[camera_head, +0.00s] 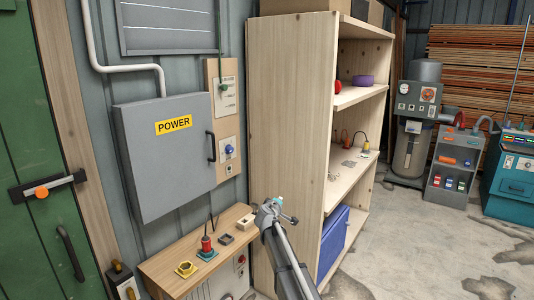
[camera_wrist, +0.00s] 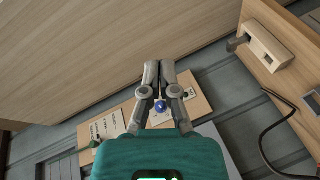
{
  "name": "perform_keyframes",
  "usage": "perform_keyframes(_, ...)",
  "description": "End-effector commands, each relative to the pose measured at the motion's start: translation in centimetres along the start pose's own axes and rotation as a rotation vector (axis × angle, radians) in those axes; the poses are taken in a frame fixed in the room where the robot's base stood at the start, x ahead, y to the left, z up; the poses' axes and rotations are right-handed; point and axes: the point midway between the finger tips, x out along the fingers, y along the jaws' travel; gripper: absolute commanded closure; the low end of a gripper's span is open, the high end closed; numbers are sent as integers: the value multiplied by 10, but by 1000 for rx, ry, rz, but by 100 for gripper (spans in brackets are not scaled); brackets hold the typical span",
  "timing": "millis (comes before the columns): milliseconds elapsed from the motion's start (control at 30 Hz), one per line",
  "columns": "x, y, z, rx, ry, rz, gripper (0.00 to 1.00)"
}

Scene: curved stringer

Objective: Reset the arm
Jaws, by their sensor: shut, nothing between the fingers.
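My arm reaches up from the bottom of the head view, with my gripper (camera_head: 277,205) at its end in front of the wooden shelf's side panel. In the wrist view my gripper (camera_wrist: 159,66) has its two grey fingers together, with nothing between them. Behind the fingers is a wooden board (camera_wrist: 192,88) with a blue knob (camera_wrist: 161,105). The gripper appears apart from the bench and the board. Its fingertips are small and hard to make out in the head view.
A grey POWER box (camera_head: 160,165) hangs on the wall. Below it a wooden bench (camera_head: 165,262) carries a red plug (camera_head: 206,244) and sockets. The tall shelf (camera_head: 290,120) stands close to my arm. Open concrete floor (camera_head: 400,240) lies to the right.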

Motion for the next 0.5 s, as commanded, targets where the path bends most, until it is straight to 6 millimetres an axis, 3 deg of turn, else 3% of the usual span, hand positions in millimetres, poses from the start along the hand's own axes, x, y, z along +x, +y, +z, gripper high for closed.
perform_keyframes(33, -16, 0, 32, 50, -62, -25, 100)
perform_keyframes(200, -53, -12, 115, 215, -273, -134, 100)
perform_keyframes(367, -102, -32, 183, 361, -466, -263, 100)
perform_keyframes(500, -154, -54, 233, 480, -628, -400, 100)
